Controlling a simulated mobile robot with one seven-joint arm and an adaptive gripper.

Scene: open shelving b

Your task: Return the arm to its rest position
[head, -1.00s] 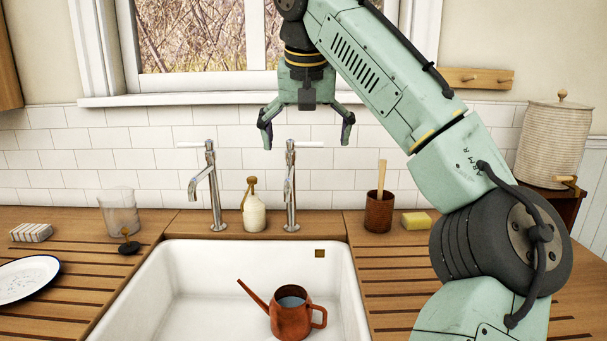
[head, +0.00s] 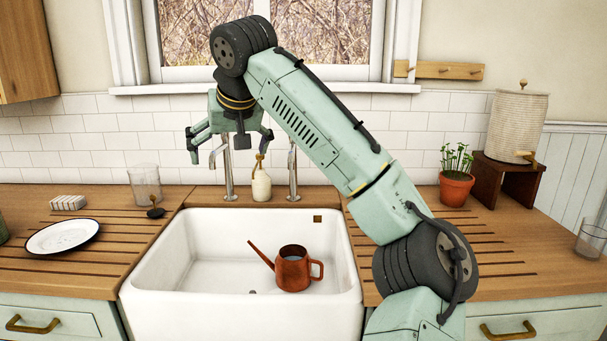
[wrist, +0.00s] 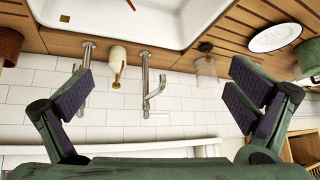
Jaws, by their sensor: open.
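My gripper (head: 228,148) hangs from the raised arm in front of the taps and tiled wall, left of the soap bottle. Its fingers are spread and hold nothing.
A white sink (head: 170,285) holds a copper watering can (head: 293,272). Taps (head: 292,175) and a soap bottle (head: 261,186) stand behind. A glass (head: 145,183) and plate (head: 62,237) are left; a potted plant (head: 455,187) and crock (head: 514,125) are right.

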